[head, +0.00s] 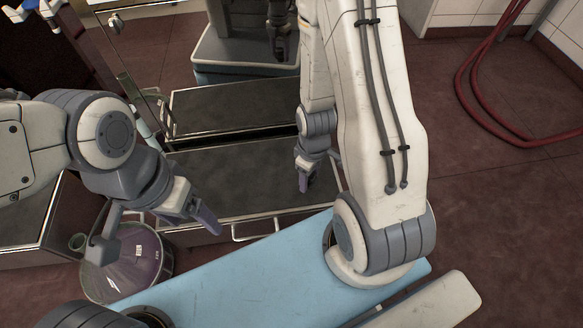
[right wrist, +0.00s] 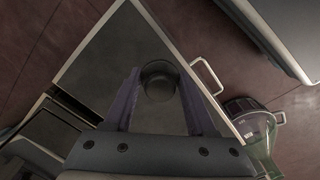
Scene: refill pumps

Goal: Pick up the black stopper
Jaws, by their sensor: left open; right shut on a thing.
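The black stopper (right wrist: 158,80) is a short, dark round piece between the two purple fingers of my right gripper (right wrist: 160,88) in the right wrist view. My right gripper is shut on it, over the dark top of a cart. In the head view my right gripper (head: 306,172) hangs over the same dark cart top (head: 240,180); the stopper cannot be made out clearly there. My left gripper (head: 200,212) is open and empty near the cart's front left corner, above and right of a large glass jar (head: 135,262) with purplish contents.
The cart has a metal handle (head: 255,230) at its front edge. In the right wrist view a glass vessel (right wrist: 256,122) stands beside the cart. Another dark surface (head: 230,105) lies behind. A red hose (head: 480,90) lies on the floor at right, where the floor is otherwise clear.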

